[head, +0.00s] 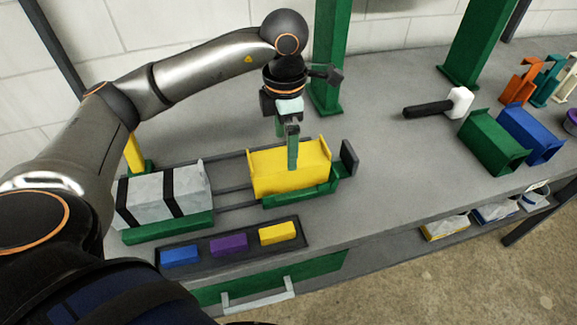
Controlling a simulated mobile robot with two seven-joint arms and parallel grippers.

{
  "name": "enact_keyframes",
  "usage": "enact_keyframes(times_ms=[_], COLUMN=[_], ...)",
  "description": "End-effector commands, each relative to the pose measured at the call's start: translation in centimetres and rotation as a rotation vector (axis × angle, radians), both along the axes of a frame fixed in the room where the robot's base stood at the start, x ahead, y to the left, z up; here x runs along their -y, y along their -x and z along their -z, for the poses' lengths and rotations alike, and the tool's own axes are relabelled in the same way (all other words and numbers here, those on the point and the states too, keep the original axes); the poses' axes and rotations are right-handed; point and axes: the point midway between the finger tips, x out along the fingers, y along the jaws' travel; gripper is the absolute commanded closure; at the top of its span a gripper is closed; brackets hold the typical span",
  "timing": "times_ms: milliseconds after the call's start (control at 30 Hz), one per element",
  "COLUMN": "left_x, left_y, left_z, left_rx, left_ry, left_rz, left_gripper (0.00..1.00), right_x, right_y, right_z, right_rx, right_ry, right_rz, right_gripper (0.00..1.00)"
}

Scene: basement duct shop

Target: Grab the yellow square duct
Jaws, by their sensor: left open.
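The yellow square duct (312,172) sits in a green cradle (298,198) on the grey workbench, at the right end of a pair of dark rails. My left gripper (291,158) reaches down over the duct from above. It is open, and one greenish finger overlaps the duct's middle in the picture. The other finger is not clearly seen, and I cannot tell whether the finger touches the duct. My right gripper is not in view.
A grey, black-banded duct (160,194) sits left of the yellow one. A tray (208,260) with blue, purple and yellow blocks lies in front. The bench between is clear.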

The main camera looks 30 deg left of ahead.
Motion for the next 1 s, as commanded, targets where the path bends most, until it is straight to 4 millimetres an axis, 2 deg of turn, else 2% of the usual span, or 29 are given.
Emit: enact_keyframes(times_ms=[400,667,1000], left_x=[0.4,0.4,0.4], left_y=[-0.2,-0.3,-0.3], left_z=[5.0,5.3,5.2], left_rx=[-0.003,0.0,0.0], left_ry=[0.001,0.001,0.001], left_rz=[0.001,0.001,0.0], left_gripper=[0.0,0.0,0.38], right_x=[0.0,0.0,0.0], right_y=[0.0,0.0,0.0], right_z=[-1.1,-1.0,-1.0], right_rx=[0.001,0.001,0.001], right_ry=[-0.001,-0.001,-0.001], right_rz=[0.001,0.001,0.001], right_gripper=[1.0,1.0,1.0])
